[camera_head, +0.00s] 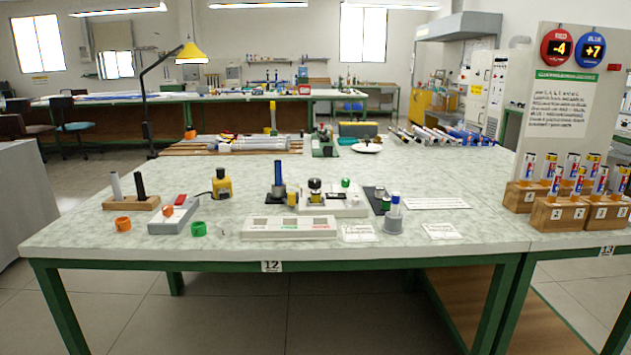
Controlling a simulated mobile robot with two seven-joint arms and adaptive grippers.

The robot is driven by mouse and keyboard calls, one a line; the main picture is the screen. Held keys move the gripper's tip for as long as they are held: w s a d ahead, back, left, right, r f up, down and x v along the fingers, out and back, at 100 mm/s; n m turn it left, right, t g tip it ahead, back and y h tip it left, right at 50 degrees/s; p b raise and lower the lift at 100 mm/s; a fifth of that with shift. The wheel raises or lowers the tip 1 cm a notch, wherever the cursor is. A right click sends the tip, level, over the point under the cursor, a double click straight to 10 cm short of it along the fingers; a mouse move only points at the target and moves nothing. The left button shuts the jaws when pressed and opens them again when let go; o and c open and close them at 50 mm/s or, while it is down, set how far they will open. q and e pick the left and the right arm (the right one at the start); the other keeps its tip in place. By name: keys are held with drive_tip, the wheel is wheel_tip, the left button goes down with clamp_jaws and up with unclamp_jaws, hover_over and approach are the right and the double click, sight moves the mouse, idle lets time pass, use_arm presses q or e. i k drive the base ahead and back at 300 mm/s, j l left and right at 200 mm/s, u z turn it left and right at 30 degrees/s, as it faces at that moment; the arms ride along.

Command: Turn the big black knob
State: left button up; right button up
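A pale instrument box (347,209) stands near the middle of the bench. On it sits a round black-topped knob (315,184) with a silvery lower part, and a small green part (346,183) is to its right. The knob is small in this view, so I cannot read its markings or tell its angle. Neither of my grippers shows in the head view, and nothing touches the knob.
Left of the box stands a black holder with a blue rod (279,178). A low white panel (288,227) lies in front. Wooden blocks (556,216) hold tubes at far right.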

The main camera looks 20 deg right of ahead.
sight(314, 183)
drive_tip(key=i+l+z, duration=0.95)
drive_tip(key=i+j+u, duration=0.5)
drive_tip(key=j, duration=0.2)
drive_tip(key=k+z, duration=0.35)
drive_tip(key=k, duration=0.35)
